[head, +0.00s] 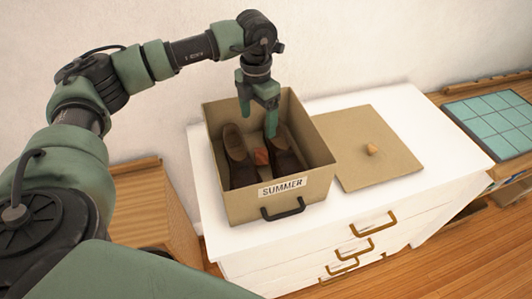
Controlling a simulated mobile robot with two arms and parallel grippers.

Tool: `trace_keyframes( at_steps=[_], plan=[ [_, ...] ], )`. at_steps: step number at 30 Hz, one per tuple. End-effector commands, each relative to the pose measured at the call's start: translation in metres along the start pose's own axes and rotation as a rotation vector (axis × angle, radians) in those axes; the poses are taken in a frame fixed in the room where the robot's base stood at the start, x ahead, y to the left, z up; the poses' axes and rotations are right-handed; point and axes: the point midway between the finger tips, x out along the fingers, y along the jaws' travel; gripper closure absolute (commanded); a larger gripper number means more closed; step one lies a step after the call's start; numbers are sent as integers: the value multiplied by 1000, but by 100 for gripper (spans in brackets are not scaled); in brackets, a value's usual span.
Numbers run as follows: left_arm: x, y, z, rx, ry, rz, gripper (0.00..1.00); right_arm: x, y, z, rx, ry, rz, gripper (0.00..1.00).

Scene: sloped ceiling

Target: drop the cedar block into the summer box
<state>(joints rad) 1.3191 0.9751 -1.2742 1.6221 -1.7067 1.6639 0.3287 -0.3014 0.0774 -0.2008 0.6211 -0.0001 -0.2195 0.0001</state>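The summer box (297,207) is a tan open box with a "SUMMER" label and a dark front handle. It stands on a white chest of drawers. Two dark brown shoes (238,158) are inside it, side by side. A small reddish-brown block, which looks like the cedar block (261,157), lies low in the box between the shoes, partly hidden by them. My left gripper (258,122) points down over the box, with its fingers apart and nothing between them. The block is below the fingers and apart from them. My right gripper is out of view.
The box's lid (390,172), with a round wooden knob, lies flat on the chest top (440,150) right of the box. A teal tiled panel (495,122) lies on a wooden surface at far right. A wooden cabinet (150,205) stands left of the chest.

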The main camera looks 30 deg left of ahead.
Motion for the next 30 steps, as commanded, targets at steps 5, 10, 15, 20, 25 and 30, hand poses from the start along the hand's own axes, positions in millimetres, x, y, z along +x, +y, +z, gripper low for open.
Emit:
trace_keyframes(
  at_steps=[5, 10, 15, 20, 25, 30],
  plan=[
    [-1, 0, 0, 0, 0, 0, 19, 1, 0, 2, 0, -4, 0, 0],
    [-16, 0, 2, 0, -4, 1, 19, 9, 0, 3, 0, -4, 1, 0],
    [-46, 0, 2, 0, -4, 0, 19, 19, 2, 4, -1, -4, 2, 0],
    [-68, 0, 1, 0, -2, 0, 19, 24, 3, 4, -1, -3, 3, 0],
    [-77, 0, 1, 0, 0, 0, 19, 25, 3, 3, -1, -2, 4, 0],
    [-78, 0, 0, 0, 1, 0, 19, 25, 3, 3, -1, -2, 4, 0]
  ],
)
